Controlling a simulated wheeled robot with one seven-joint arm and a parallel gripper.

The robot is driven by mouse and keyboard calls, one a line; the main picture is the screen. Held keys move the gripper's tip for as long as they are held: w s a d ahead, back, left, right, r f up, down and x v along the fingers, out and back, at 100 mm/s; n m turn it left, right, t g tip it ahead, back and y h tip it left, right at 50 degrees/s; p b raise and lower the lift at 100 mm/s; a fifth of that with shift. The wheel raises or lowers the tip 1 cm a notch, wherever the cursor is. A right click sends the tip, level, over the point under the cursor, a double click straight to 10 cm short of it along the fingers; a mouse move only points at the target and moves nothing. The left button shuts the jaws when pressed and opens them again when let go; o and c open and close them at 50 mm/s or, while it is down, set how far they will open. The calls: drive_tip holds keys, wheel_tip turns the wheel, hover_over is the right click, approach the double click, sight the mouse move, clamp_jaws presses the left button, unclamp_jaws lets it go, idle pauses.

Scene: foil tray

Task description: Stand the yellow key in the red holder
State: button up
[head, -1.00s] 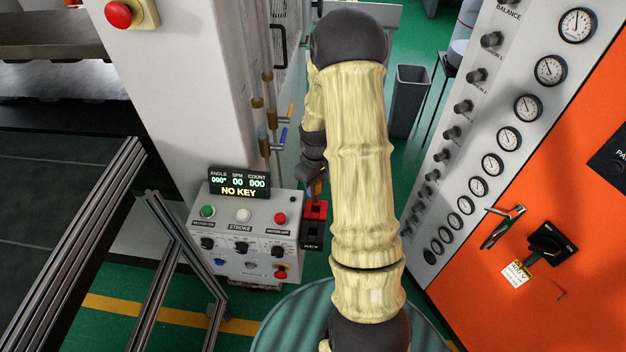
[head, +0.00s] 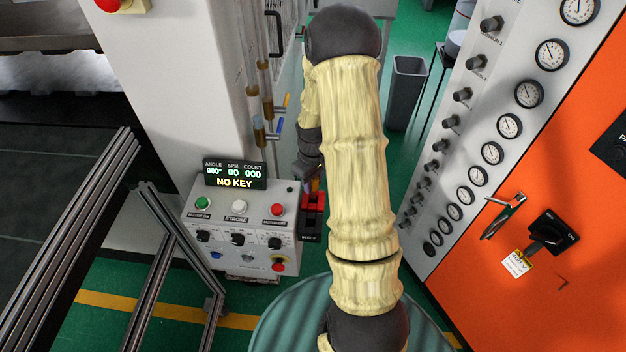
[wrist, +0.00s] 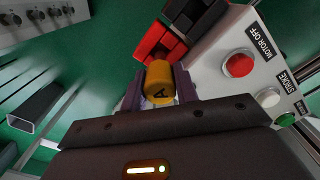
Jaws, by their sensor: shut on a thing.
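The yellow key (wrist: 159,82) is a short yellow-orange piece marked with a dark letter A. My gripper (wrist: 158,90) is shut on it, with a finger on each side. The red holder (wrist: 158,42) is just beyond the key in the wrist view, and the key overlaps its near edge there. I cannot tell whether they touch. In the head view the red holder (head: 313,202) sits at the right side of the control box, with my gripper (head: 314,182) just above it. The key is mostly hidden there by my gripper and arm.
The control box (head: 238,232) with buttons and knobs stands left of the holder. Its display (head: 235,176) reads NO KEY. A black block (wrist: 196,17) adjoins the red holder. An orange cabinet (head: 560,190) with a gauge panel stands right. A grey bin (head: 405,92) is behind.

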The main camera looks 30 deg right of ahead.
drive_tip(key=shift+f+b, duration=1.3)
drive_tip(key=shift+f, duration=0.7)
drive_tip(key=o, duration=1.1)
drive_tip(key=shift+c, duration=0.2)
drive_tip(key=shift+r, duration=0.1)
wheel_tip(320, 180, up, 17)
drive_tip(key=b, duration=0.3)
drive_tip(key=shift+r, duration=0.15)
